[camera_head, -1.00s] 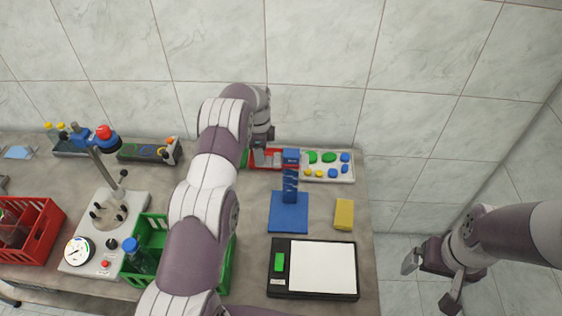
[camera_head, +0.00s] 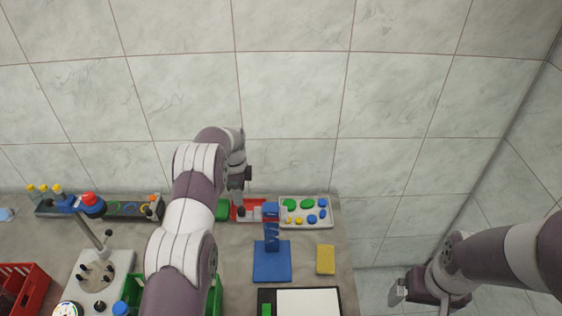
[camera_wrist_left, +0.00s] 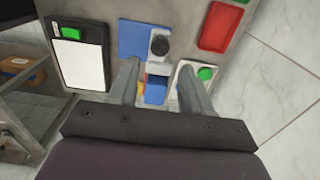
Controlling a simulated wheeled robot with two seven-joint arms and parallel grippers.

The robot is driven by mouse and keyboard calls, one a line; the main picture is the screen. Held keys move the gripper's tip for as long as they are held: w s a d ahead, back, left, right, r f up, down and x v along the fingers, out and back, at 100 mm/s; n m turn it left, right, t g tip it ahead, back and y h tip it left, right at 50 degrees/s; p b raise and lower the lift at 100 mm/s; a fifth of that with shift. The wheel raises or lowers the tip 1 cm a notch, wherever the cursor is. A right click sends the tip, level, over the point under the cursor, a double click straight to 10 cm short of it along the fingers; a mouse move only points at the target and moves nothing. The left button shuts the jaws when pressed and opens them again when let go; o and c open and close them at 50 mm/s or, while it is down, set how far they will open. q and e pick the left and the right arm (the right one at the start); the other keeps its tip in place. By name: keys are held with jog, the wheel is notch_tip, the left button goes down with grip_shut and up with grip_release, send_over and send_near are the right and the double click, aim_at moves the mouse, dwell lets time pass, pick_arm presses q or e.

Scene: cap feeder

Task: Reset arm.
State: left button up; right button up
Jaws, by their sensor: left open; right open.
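My left gripper (camera_head: 240,190) is at the back of the bench, above the red tray (camera_head: 236,211) beside the cap tray. In the left wrist view its two fingers (camera_wrist_left: 158,85) are apart with nothing held between them; the blue stand (camera_wrist_left: 155,92) shows below, beyond the gap. My right gripper (camera_head: 421,296) hangs off the bench's right side over the floor, open and empty, partly cut off by the bottom edge.
The cap tray (camera_head: 309,221) holds several coloured caps. The blue stand's base (camera_head: 272,272), a yellow block (camera_head: 325,260) and a black device with a white plate (camera_head: 308,303) are in front. A green crate (camera_head: 214,295) and a red crate (camera_head: 36,289) stand left.

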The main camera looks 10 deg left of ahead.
pick_arm(q)
jog(key=shift+w+f+n, duration=0.15)
jog(key=shift+n, duration=1.05)
jog(key=s+d+n+b, duration=0.3)
jog(key=s+b, duration=0.3)
jog(key=s, duration=0.4)
jog(key=s+d+f+n+t+b, duration=0.1)
jog(key=s+d+n+b, duration=0.3)
jog(key=s, duration=0.6)
jog(key=s+d+f+n+b, duration=0.1)
jog(key=s+d+n+b, duration=0.3)
jog(key=s+b, duration=0.3)
jog(key=s+n, duration=0.1)
jog(key=s, duration=0.3)
jog(key=shift+n+b, duration=0.3)
jog(key=shift+b, duration=0.05)
jog(key=shift+a+f, duration=0.1)
